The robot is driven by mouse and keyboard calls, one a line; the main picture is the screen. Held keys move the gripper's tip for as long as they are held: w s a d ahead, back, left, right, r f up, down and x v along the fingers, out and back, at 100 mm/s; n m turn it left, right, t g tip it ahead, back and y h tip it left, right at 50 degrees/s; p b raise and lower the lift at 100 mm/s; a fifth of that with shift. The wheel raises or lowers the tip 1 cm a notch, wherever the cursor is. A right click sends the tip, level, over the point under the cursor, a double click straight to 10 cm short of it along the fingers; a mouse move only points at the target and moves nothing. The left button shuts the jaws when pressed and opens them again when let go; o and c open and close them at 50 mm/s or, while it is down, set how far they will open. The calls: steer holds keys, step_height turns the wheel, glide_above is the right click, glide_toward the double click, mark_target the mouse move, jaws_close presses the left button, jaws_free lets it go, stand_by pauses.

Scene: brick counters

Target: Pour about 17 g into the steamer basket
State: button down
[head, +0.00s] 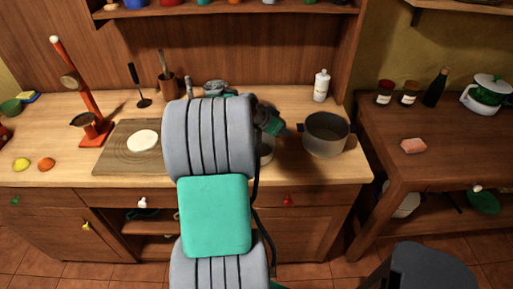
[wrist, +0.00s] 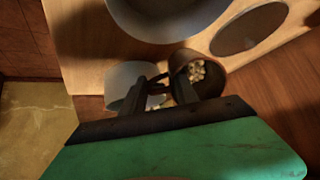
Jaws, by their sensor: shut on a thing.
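My gripper (wrist: 165,88) is shut on a dark brown cup (wrist: 180,62), apparently by its handle. Several pale pieces (wrist: 197,72) show inside the cup. In the head view my gripper (head: 272,122) is just left of a deep grey-beige round vessel (head: 325,133), with the cup hidden. In the wrist view, a pale round vessel (wrist: 122,80) is partly behind the fingers, and a larger grey vessel (wrist: 165,12) is at the top edge. A vessel (head: 267,150) also shows partly behind my arm. I cannot tell which vessel is the steamer basket.
A board with a white disc (head: 143,140) lies on the left of the counter, near a red stand (head: 90,100). A white bottle (head: 320,86) stands behind the grey-beige vessel. A darker counter (head: 440,135) at right holds jars and a pot.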

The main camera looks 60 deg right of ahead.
steer(key=shift+w+a+g+h+b, duration=0.15)
steer(key=shift+g+h+b, duration=0.25)
steer(key=shift+h+b, duration=0.6)
steer(key=f+h+b, duration=0.1)
steer(key=b, duration=0.2)
steer(key=shift+a+f+g+h+b, duration=0.1)
steer(key=shift+f+g+h+b, duration=0.05)
steer(key=shift+g+h+b, duration=0.2)
steer(key=h+b, duration=0.1)
steer(key=b, duration=0.2)
steer(key=shift+w+a+f+g+h+b, duration=0.1)
steer(key=shift+a+g+h+b, duration=0.15)
steer(key=shift+h+b, duration=0.15)
steer(key=shift+a+r+b, duration=0.2)
steer(key=shift+b, duration=0.2)
steer(key=shift+r+h, duration=0.25)
steer(key=shift+w+a+f+h+b, duration=0.25)
steer(key=shift+a+f+h+b, duration=0.25)
steer(key=shift+b, duration=1.35)
